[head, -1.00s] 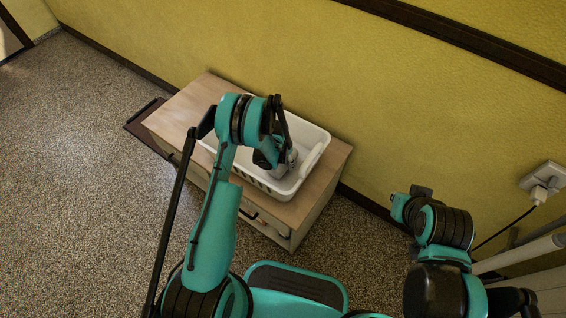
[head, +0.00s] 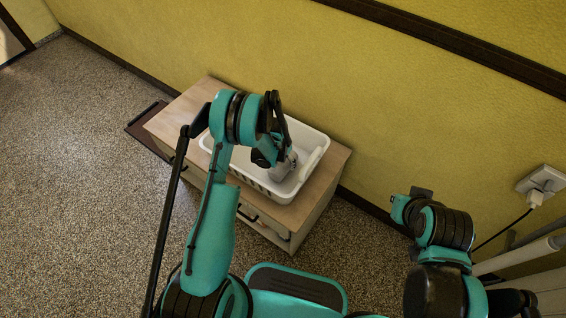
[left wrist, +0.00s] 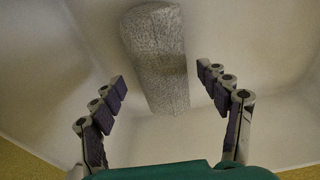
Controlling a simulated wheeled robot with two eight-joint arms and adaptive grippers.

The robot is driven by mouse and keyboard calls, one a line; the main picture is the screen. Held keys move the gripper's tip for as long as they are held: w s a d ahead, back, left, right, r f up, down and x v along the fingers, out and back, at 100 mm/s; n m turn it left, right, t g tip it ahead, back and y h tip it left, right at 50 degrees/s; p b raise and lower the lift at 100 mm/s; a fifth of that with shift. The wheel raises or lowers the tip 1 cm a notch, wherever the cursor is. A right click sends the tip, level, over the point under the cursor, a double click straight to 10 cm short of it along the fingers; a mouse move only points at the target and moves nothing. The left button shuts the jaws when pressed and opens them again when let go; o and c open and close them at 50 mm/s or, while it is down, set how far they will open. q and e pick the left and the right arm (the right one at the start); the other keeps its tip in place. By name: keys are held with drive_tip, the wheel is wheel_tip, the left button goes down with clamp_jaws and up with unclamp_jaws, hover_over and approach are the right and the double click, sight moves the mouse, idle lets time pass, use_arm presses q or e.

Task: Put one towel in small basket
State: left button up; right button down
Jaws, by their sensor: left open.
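A grey rolled towel (left wrist: 157,55) with a rough weave lies inside a white basket (left wrist: 60,75) in the left wrist view. My left gripper (left wrist: 163,79) is open, its two fingers spread to either side of the towel's near part, with visible gaps between fingers and towel. In the head view the white plastic basket (head: 262,185) stands on a wooden cabinet, and my left gripper (head: 284,168) reaches down into it. My arm hides much of the basket's inside there, and I cannot make out the towel clearly. No second basket shows.
The light wooden cabinet (head: 325,172) stands against the yellow wall (head: 400,110). A dark flat panel (head: 150,125) is at its left. A wall socket with a plug (head: 540,182) and pale pipes (head: 520,255) are at the right. The floor at left is clear.

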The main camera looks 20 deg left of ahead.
use_arm(q)
drive_tip(key=r, duration=0.2)
drive_tip(key=r+p, duration=0.1)
drive_tip(key=r, duration=0.2)
drive_tip(key=s+r+p, duration=0.1)
drive_tip(key=r, duration=0.1)
drive_tip(key=shift+a+r, duration=0.15)
drive_tip(key=shift+r, duration=0.15)
wheel_tip(320, 180, up, 11)
hover_over(281, 164)
drive_tip(key=s, duration=0.2)
drive_tip(key=s+r+n+t, duration=0.2)
drive_tip(key=s+r, duration=0.3)
drive_tip(key=r, duration=0.6)
drive_tip(key=s+r+n+t, duration=0.1)
drive_tip(key=s+r, duration=0.3)
drive_tip(key=s, duration=0.4)
drive_tip(key=s+r+t, duration=0.2)
drive_tip(key=s+r, duration=0.2)
drive_tip(key=s, duration=0.5)
drive_tip(key=shift+s+n+y, duration=0.15)
drive_tip(key=shift+n+y, duration=0.15)
drive_tip(key=shift+n, duration=0.1)
drive_tip(key=shift+r, duration=0.1)
